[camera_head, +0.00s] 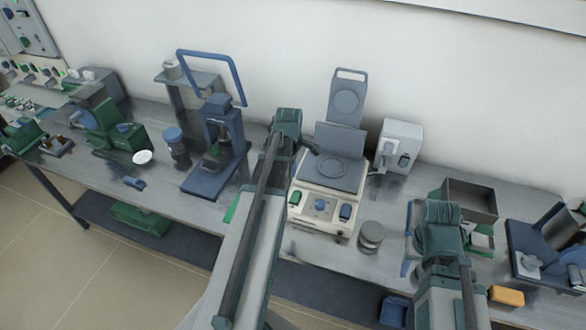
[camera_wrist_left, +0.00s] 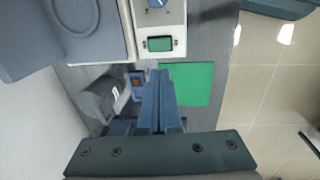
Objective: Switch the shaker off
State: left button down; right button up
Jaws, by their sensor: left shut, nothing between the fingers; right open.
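A white bench unit with a flat grey plate on top (camera_head: 328,172), which looks like the shaker, stands at the middle of the bench. In the left wrist view the green switch (camera_wrist_left: 160,44) shows at the top, beyond my fingertips. My left gripper (camera_wrist_left: 160,78) is shut and empty, beside the unit and apart from the switch. In the head view my left arm hides the bench left of the unit. My right gripper (camera_head: 410,240) is open, right of the unit.
A green patch (camera_wrist_left: 190,85) lies on the bench beside my left fingers. A small blue box with an orange part (camera_wrist_left: 137,80) is near them. Stacked round discs (camera_head: 371,237) stand right of the unit. A blue press-like stand (camera_head: 218,150) is to the left.

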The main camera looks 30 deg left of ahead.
aim_at(298, 194)
pick_arm(q)
jog(key=shift+w+d, duration=0.1)
jog(key=shift+w, duration=0.7)
jog(key=f+b, duration=0.4)
jog(key=w+f+b, duration=0.1)
jog(key=f+b, duration=0.4)
jog(key=w+f+b, duration=0.1)
jog(key=f+b, duration=0.3)
jog(key=f, duration=0.1)
jog(key=shift+a+b, duration=0.2)
jog(key=shift+b, duration=0.2)
jog(key=shift+f, duration=0.15)
jog(key=shift+s, duration=0.2)
